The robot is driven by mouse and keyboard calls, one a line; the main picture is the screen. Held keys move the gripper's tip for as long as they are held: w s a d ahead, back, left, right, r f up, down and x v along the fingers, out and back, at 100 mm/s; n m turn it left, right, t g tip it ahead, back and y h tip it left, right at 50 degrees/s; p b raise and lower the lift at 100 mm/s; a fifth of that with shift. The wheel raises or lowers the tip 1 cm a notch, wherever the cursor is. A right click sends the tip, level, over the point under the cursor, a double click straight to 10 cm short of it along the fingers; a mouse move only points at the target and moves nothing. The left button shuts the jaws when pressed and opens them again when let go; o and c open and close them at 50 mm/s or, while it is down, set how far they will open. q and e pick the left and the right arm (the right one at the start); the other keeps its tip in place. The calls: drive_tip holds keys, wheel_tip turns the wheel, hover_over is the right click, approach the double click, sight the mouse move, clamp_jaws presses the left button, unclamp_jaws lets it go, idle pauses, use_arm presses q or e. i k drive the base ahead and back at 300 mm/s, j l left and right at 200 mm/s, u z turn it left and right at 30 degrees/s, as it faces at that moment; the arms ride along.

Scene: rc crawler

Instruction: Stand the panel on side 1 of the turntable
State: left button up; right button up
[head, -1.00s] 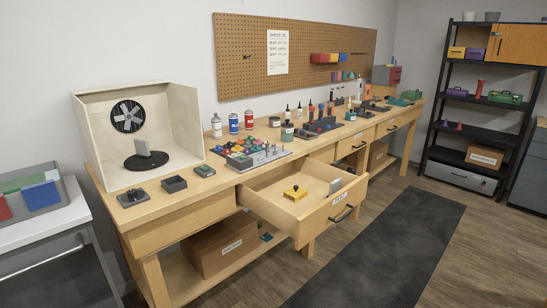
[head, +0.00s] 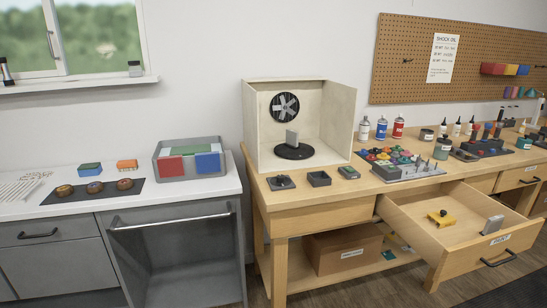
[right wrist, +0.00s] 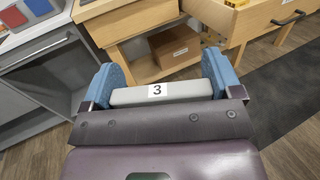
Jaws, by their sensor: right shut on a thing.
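In the right wrist view, my right gripper (right wrist: 165,88) has blue fingers shut on a light grey panel (right wrist: 190,90) with a white label reading 3. Only a narrow face of the panel shows between the fingers. In the head view, the black round turntable (head: 279,154) sits inside the open spray booth (head: 331,125). No side number is readable there. A similar grey piece (head: 493,224) stands in the open drawer (head: 430,254). Neither gripper shows in the head view.
The open drawer, holding a yellow item (head: 441,218), juts out from the wooden bench (head: 325,197). Small dark trays (head: 320,179) line the bench edge before the booth. A grey counter (head: 220,185) with a bin (head: 190,145) stands to the left.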

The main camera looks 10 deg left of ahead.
sight(296, 152)
drive_tip(key=i+u, duration=0.1)
drive_tip(key=u, duration=0.75)
drive_tip(key=i+l, duration=0.45)
